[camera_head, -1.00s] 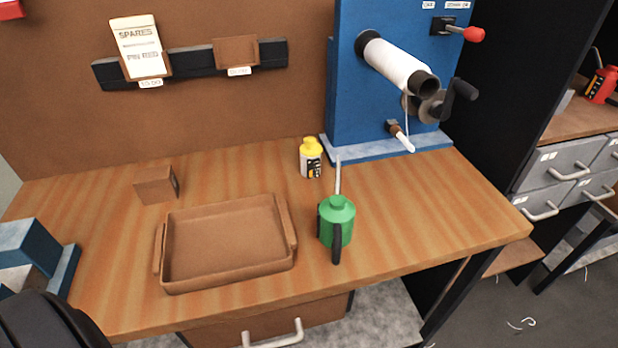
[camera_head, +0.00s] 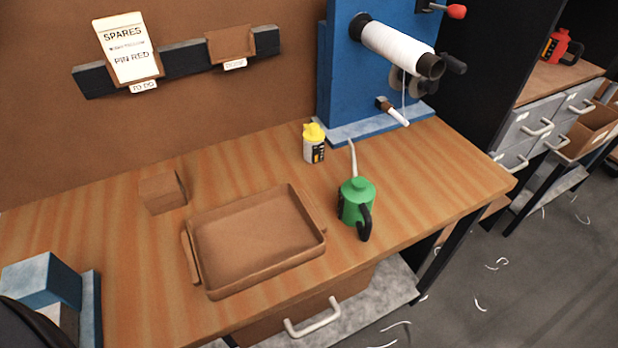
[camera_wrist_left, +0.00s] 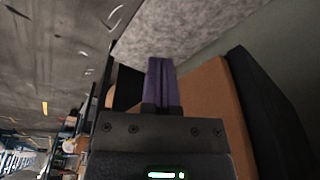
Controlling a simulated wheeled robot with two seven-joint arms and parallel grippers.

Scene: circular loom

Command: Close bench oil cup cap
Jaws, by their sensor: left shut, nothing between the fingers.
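No part is plainly marked as the oil cup cap in the head view. A small white bottle with a yellow top (camera_head: 314,144) stands at the back of the bench beside the blue machine. A green oil can (camera_head: 355,203) with a thin pale spout and black handle stands upright near the front edge. Whether either one is the oil cup, I cannot tell. My left gripper (camera_wrist_left: 162,85) shows in the left wrist view with its purple fingers together and empty, away from the bottle and can. My right gripper is not in view.
A brown tray (camera_head: 322,255) lies empty on the wooden bench (camera_head: 120,235). A small brown block (camera_head: 162,192) sits behind it. A blue machine (camera_head: 345,75) with a white spool (camera_head: 397,46) stands at the back right. An open drawer (camera_head: 590,130) juts out at far right.

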